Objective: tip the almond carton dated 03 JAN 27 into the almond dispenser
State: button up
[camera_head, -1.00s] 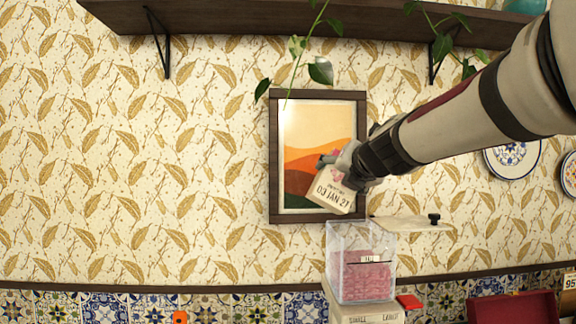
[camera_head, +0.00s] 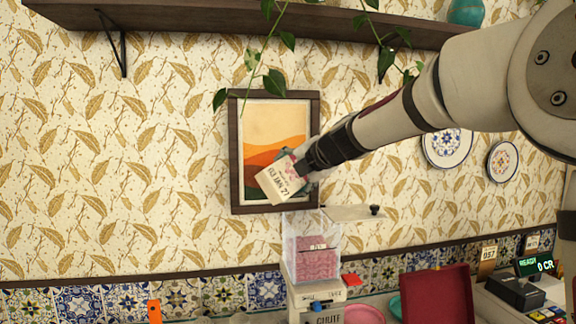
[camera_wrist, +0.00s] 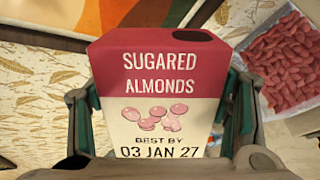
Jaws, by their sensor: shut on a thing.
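The almond carton (camera_head: 279,180) is cream with a red top. In the wrist view the carton (camera_wrist: 158,95) reads "SUGARED ALMONDS" and "BEST BY 03 JAN 27", with a dark opening in its top. My gripper (camera_head: 300,172) is shut on the carton and holds it tilted in the air, above the dispenser. The almond dispenser (camera_head: 312,262) is a clear box with pink almonds inside. Its lid (camera_head: 345,213) is swung out to the right. In the wrist view the almonds (camera_wrist: 285,65) show through the dispenser's open top, right of the carton. No almonds are seen falling.
A framed picture (camera_head: 275,150) hangs on the wall behind the carton. A dark shelf (camera_head: 190,20) with trailing plants is above. An orange item (camera_head: 154,312) is at the lower left.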

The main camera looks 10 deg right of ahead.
jog(key=shift+d+f+m+g+y+p, duration=0.2)
jog(key=shift+m+g+y+p, duration=0.45)
jog(key=shift+p, duration=1.4)
jog(key=shift+f+m+y+p, duration=0.35)
jog(key=shift+m+y+p, duration=0.1)
jog(key=shift+m+p, duration=0.45)
jog(key=shift+w+d+f+m+g+y, duration=0.2)
jog(key=shift+f+m+g+y, duration=0.1)
jog(key=shift+f+m+y, duration=0.25)
jog(key=shift+w+d+f+m+g+y, duration=0.2)
jog(key=shift+f+m+g+y, duration=0.1)
jog(key=shift+m+y, duration=0.3)
jog(key=shift+s+d, duration=0.1)
jog(key=shift+d, duration=0.05)
dwell(1.0)
